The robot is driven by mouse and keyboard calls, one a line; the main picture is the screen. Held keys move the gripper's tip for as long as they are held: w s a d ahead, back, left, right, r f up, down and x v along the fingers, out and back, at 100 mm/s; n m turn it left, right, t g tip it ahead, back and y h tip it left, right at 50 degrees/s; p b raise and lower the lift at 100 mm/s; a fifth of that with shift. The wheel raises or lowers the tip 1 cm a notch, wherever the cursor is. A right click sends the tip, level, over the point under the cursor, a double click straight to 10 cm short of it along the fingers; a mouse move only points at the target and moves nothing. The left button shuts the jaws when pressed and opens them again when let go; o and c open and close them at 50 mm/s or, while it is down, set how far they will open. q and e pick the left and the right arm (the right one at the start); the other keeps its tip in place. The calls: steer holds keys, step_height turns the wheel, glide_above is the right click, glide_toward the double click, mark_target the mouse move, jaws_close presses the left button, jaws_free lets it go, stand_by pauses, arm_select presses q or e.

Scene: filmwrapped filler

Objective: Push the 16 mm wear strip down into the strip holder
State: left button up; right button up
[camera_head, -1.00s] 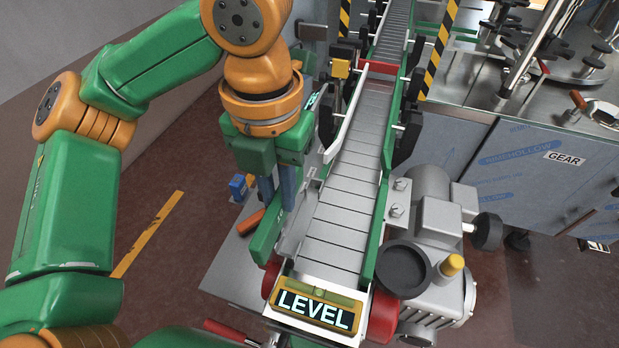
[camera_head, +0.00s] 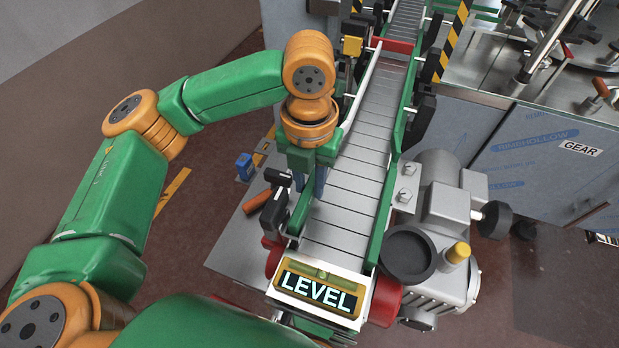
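The wear strip appears as a green bar (camera_head: 300,213) along the near left edge of the conveyor. My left gripper (camera_head: 309,186) is above its far end, with its blue-grey fingers pointing down. It appears to grip the strip, which has moved together with it; the contact itself is hidden. The strip holder cannot be made out clearly; the gripper and strip cover much of that left edge. Whether the strip touches or sits in the holder cannot be told. My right gripper is not in view.
The slatted conveyor (camera_head: 340,210) ends near a LEVEL sign (camera_head: 318,291). Black clamps (camera_head: 272,214) stand left of the strip. A green rail (camera_head: 386,200) and grey motor (camera_head: 437,190) lie on the right. An orange-handled tool (camera_head: 257,202) and blue box (camera_head: 244,166) lie left.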

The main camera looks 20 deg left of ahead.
mark_target(309, 187)
arm_select(q)
steer(key=shift+o, duration=1.1)
step_height(309, 187, up, 12)
steer(key=p, duration=0.2)
steer(key=shift+r, duration=0.2)
